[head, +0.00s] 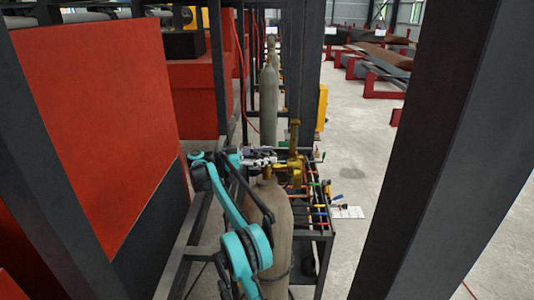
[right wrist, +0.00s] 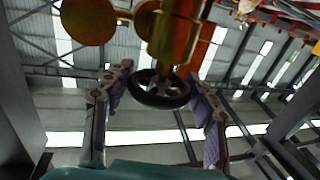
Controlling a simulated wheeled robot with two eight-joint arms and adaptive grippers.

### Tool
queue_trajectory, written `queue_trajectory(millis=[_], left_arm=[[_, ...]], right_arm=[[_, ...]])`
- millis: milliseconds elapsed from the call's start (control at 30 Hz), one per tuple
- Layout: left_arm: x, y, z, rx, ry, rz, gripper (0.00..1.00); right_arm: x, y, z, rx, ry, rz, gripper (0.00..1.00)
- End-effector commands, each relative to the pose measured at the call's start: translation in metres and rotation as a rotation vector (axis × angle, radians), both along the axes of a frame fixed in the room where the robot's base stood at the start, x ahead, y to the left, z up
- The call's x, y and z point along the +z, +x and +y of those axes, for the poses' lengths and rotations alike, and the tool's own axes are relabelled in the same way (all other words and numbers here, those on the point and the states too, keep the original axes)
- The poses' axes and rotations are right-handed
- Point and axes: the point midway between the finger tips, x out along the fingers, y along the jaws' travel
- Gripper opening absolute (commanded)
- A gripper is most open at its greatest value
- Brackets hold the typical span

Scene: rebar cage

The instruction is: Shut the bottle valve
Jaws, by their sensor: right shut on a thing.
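A tall grey-tan gas bottle (head: 270,225) stands upright in the middle of the head view. On its top sits a brass valve (head: 296,165). In the right wrist view the brass valve body (right wrist: 172,35) hangs into the picture from the top, with a black handwheel (right wrist: 160,90) below it. My right gripper (head: 262,160) is at the valve, its teal arm reaching up along the bottle. In the right wrist view its two fingers (right wrist: 163,95) stand on either side of the handwheel and are shut on it. My left gripper does not show.
A dark rack (head: 326,232) with several coloured tools stands right beside the bottle. Dark steel posts, one at the right (head: 430,150), frame the view. A red panel (head: 95,130) is on the left. More bottles (head: 269,105) stand behind. Open floor lies to the right.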

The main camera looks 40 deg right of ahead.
Motion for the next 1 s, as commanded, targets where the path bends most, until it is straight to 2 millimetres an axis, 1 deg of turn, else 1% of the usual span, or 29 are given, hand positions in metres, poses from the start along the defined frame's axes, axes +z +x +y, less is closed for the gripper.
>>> queue_trajectory(millis=[133,600,633,667,700,1000], left_arm=[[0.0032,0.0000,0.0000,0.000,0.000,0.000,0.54],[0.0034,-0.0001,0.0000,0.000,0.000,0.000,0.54],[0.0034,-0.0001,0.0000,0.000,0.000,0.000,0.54],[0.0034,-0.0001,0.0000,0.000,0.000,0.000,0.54],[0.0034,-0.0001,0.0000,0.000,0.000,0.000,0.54],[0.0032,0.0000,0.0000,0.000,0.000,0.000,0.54]], right_arm=[[0.0016,0.0003,0.0000,-0.018,-0.003,0.001,0.28],[0.0014,0.0002,-0.0002,-0.024,-0.003,0.001,0.28],[0.0014,0.0002,-0.0002,-0.024,-0.003,0.001,0.64],[0.0014,0.0002,-0.0002,-0.024,-0.003,0.001,0.72],[0.0013,0.0002,-0.0002,-0.024,-0.003,0.001,0.78],[0.0006,0.0001,-0.0003,-0.024,-0.001,0.000,0.78]])
